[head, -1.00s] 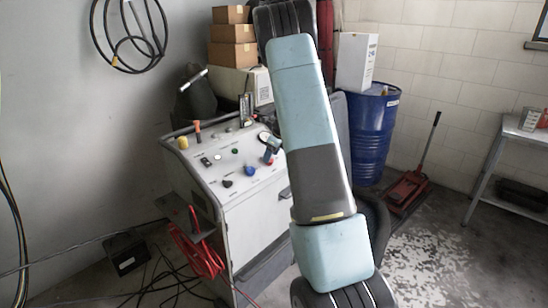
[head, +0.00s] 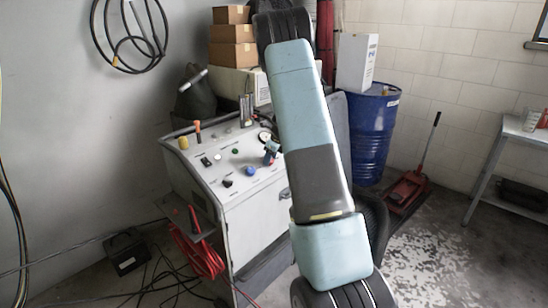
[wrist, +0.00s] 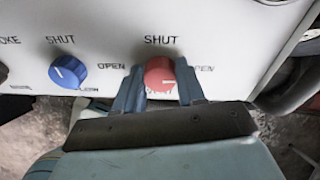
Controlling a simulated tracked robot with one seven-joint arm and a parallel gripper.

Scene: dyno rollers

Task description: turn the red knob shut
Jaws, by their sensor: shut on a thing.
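The red knob (wrist: 160,76) sits on the pale panel below a label reading SHUT, in the wrist view. My gripper (wrist: 159,85) has one finger on each side of the knob and is shut on it. The knob's lower part and the label under it are partly hidden by my gripper, and I cannot make out where the knob points. In the head view my gripper (head: 271,152) is at the right edge of the console top, partly behind my arm.
A blue knob (wrist: 68,72) is left of the red knob, close to my left finger. The white console (head: 245,205) bears several other knobs and buttons. A hose (wrist: 293,88) runs past the panel's right edge. A blue drum (head: 370,135) stands behind my arm.

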